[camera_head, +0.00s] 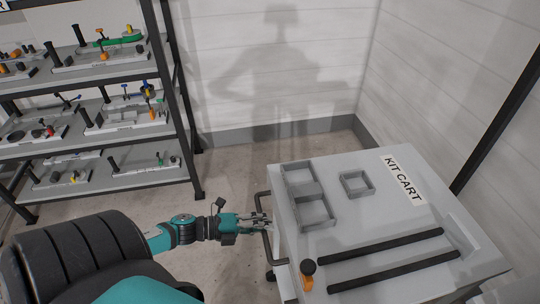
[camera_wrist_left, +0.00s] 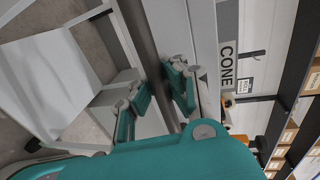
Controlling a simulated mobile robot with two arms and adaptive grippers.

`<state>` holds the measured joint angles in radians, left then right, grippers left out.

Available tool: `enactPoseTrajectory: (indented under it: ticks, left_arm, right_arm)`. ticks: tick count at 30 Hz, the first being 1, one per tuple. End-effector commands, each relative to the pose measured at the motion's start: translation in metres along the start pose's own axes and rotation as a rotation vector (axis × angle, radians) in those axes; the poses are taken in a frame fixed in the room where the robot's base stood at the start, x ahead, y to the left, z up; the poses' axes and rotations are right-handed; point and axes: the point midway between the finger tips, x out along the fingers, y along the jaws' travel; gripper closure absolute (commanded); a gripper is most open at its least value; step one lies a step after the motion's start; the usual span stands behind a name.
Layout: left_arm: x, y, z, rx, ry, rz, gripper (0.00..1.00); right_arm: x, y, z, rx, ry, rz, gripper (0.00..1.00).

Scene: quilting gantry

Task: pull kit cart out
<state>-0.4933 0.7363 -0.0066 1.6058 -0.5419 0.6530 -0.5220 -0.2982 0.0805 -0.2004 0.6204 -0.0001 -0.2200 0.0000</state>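The kit cart (camera_head: 350,236) stands at the right in the head view, with a pale grey top and a KIT CART label (camera_head: 403,180). A dark handle bar (camera_head: 266,250) runs along its left side. My left gripper (camera_head: 265,220) is at this bar. In the left wrist view, its two fingers (camera_wrist_left: 158,88) lie on either side of a dark bar (camera_wrist_left: 142,35), which seems to be the handle. Whether they press on it cannot be told. My right gripper is not in view.
The cart top carries small grey open trays (camera_head: 310,212), two black strips (camera_head: 390,246) and a black-knobbed orange piece (camera_head: 308,276). A shelf rack (camera_head: 183,110) with several kits stands at the left. White walls close off the back and right. Floor (camera_head: 235,165) is clear between rack and cart.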

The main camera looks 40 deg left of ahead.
Motion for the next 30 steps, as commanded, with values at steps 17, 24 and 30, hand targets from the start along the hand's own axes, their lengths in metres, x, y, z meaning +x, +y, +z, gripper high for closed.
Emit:
enactPoseTrajectory:
  ticks: [17,24,30]
  left_arm:
    - [-0.002,0.001,0.001,0.001,-0.002,0.005,0.62]
    - [-0.004,0.002,0.001,0.000,-0.002,0.006,0.62]
    - [-0.033,0.003,0.000,-0.001,-0.003,0.009,0.62]
  right_arm:
    - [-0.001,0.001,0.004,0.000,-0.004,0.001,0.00]
    - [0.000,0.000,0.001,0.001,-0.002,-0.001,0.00]
    - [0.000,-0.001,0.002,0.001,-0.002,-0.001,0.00]
